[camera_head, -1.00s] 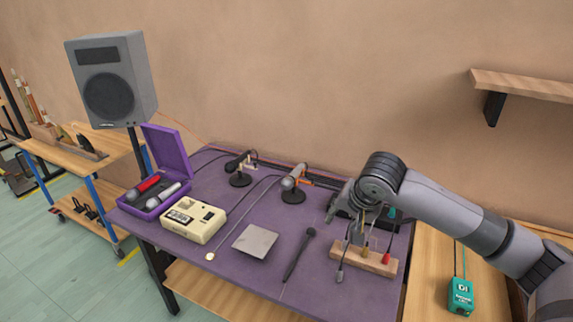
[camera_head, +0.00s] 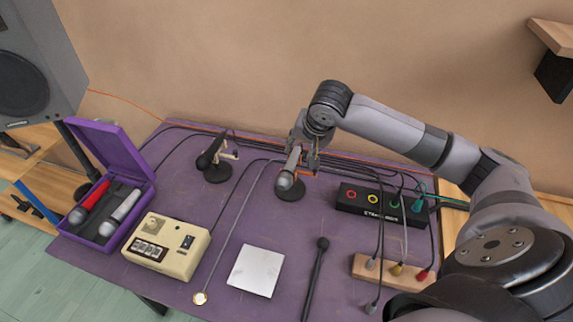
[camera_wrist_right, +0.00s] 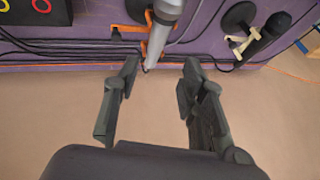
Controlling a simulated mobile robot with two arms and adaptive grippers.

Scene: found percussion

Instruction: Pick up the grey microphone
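A grey microphone (camera_head: 289,171) with a round grille sits tilted on a small black desk stand (camera_head: 290,191) on the purple table. It also shows in the right wrist view (camera_wrist_right: 163,32), with an orange clip beside it. My right gripper (camera_head: 304,157) is at the rear end of this microphone, partly overlapping it in the head view. In the right wrist view its two fingers (camera_wrist_right: 160,68) are apart with nothing between them, and the microphone's tail end lies just beyond the tips. My left gripper is not in view.
A black microphone (camera_head: 210,156) on a stand is to the left. A purple case (camera_head: 112,150) holds a red and a silver microphone. A cream box (camera_head: 168,247), a grey plate (camera_head: 256,270), a black box with coloured sockets (camera_head: 375,206) and several cables lie around.

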